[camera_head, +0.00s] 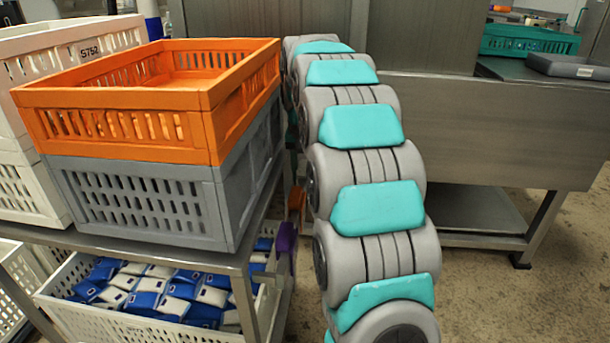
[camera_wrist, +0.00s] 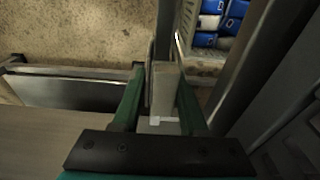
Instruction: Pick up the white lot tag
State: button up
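In the wrist view my gripper (camera_wrist: 160,88) has its two green fingers apart. A pale, upright piece (camera_wrist: 166,88) stands between them, nearer the right finger; it may be the white lot tag, but I cannot be sure. A small bright white patch (camera_wrist: 156,121) shows closer to the palm. I see no clear gap or contact at the right finger. In the head view my arm hides my gripper, and no white tag shows. A purple tag (camera_head: 287,238) and an orange tag (camera_head: 297,200) hang at the cart's right side.
The metal cart (camera_head: 150,248) carries an orange crate (camera_head: 120,133) on a grey crate (camera_head: 145,205). Below is a white crate (camera_head: 130,328) of blue and white pouches. A steel table (camera_head: 490,130) stands right. Floor is clear at the lower right.

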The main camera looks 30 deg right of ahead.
grip_shut()
jog(key=shift+r, duration=0.1)
jog(key=shift+r, duration=4.9)
